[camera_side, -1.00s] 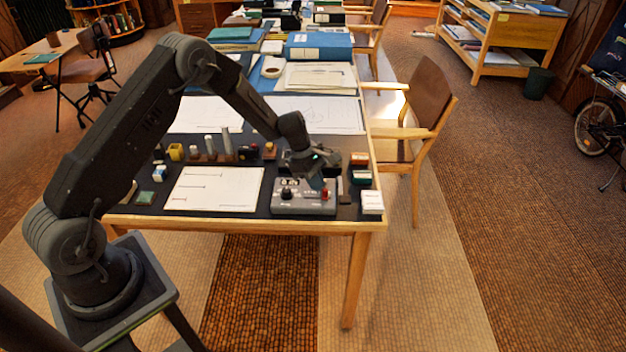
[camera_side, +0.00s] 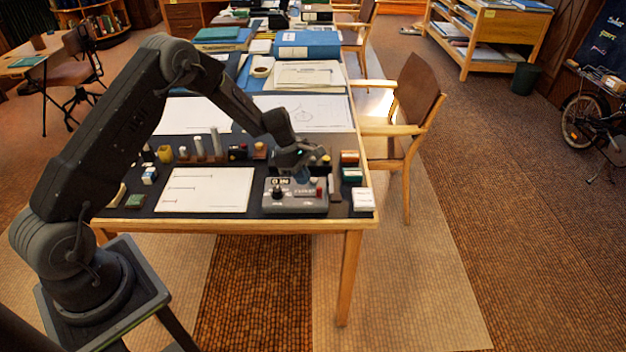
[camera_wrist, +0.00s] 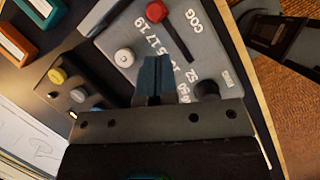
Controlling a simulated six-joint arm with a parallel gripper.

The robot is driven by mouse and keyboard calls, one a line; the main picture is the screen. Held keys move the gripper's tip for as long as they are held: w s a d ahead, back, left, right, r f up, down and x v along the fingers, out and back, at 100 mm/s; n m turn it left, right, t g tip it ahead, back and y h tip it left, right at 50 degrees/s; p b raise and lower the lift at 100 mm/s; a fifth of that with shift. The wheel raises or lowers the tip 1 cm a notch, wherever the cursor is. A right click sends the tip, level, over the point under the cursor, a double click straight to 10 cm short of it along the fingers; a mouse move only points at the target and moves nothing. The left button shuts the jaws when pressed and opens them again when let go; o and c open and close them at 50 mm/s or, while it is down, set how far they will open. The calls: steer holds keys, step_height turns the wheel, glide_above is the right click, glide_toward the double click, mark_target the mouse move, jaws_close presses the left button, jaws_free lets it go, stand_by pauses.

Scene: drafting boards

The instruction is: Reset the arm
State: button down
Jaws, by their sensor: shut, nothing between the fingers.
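The grey control box (camera_side: 294,208) sits at the front right of the drafting table. It has a dark knob on its left and a red knob (camera_side: 319,186) on its right. My gripper (camera_side: 311,176) is just above the back of the box, shut and empty. In the wrist view its blue fingers (camera_wrist: 153,75) are together in front of the printed grey panel (camera_wrist: 180,45). A red-ended lever (camera_wrist: 157,11), a white button (camera_wrist: 124,57) and a black knob (camera_wrist: 206,90) show around them. Whether the fingertips touch the panel is hard to tell.
A white sheet (camera_side: 206,190) lies left of the box. Small boxes (camera_side: 362,198) stand to its right. Several upright pegs and stamps (camera_side: 198,146) stand in a row behind the sheet. A wooden chair (camera_side: 405,125) is at the table's right side.

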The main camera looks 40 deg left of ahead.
steer(key=v, duration=1)
steer(key=s+d+r+m+y, duration=0.1)
steer(key=s+d+r+m, duration=0.15)
steer(key=r, duration=0.25)
steer(key=s+d+r+m, duration=0.2)
steer(key=r+m, duration=0.1)
steer(key=r, duration=0.2)
steer(key=s+d+r+m+t+y, duration=0.1)
steer(key=s+d+r+m, duration=0.2)
steer(key=s+r+m, duration=0.4)
steer(key=s+d+r+m+t+y, duration=0.1)
steer(key=s+d+r+m, duration=0.25)
steer(key=s, duration=0.55)
steer(key=s+d+m+t+y, duration=0.1)
steer(key=s+m, duration=0.4)
steer(key=s, duration=0.5)
steer(key=shift+s+d+r+m+t, duration=0.2)
steer(key=shift+r+m+t, duration=0.1)
steer(key=shift+t, duration=0.3)
